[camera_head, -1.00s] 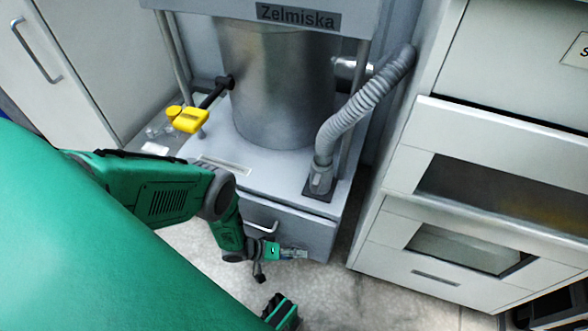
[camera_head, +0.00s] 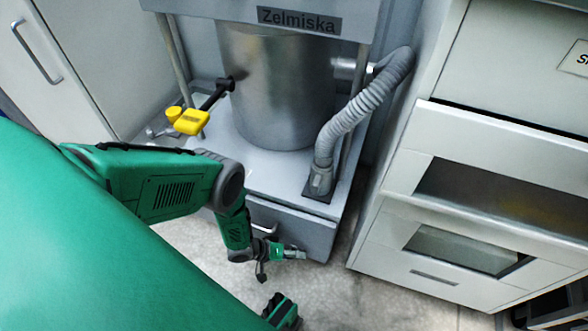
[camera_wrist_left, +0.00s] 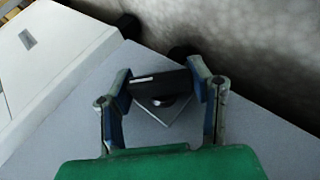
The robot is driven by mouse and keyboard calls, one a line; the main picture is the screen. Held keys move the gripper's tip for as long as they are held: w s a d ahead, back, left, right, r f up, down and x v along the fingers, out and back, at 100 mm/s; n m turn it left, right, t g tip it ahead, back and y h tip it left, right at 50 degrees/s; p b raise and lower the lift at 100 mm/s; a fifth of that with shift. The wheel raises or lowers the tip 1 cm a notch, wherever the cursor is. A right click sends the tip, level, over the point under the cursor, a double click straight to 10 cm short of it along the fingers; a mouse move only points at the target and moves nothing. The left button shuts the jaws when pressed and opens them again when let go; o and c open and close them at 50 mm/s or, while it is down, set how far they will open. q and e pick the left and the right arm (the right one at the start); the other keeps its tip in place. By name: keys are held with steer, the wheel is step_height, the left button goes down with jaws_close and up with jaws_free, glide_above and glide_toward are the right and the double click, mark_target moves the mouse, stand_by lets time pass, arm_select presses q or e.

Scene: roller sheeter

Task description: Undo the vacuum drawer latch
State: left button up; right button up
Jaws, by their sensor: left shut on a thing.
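The vacuum drawer (camera_head: 318,236) is the grey front below the pale base of the machine. Its handle (camera_head: 264,228) is partly hidden by my left arm. My left gripper (camera_head: 298,254) is at the lower part of the drawer front. In the left wrist view, its two fingers stand either side of a black latch (camera_wrist_left: 160,84) on a small metal plate (camera_wrist_left: 168,112), and it is shut on the latch. In the head view my gripper hides the latch. Whether the latch is undone cannot be told.
A steel cylinder (camera_head: 275,95) and a ribbed grey hose (camera_head: 352,118) stand above the drawer. A yellow-handled lever (camera_head: 192,121) is at the left. A white cabinet (camera_head: 397,220) stands close on the right.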

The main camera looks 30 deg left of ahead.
arm_select(q)
steer(key=g+y+p, duration=0.1)
steer(key=y, duration=0.2)
steer(key=shift+s+r+m+p, duration=0.1)
steer(key=shift+m+p, duration=0.25)
steer(key=shift+m, duration=0.05)
steer(key=shift+m+g+y, duration=0.3)
steer(key=shift+g+y, duration=0.1)
steer(key=shift+y, duration=1.3)
steer(key=shift+m+g+y+b, duration=0.35)
steer(key=shift+y+b, duration=0.25)
steer(key=shift+y, duration=0.2)
steer(key=o, duration=1.2)
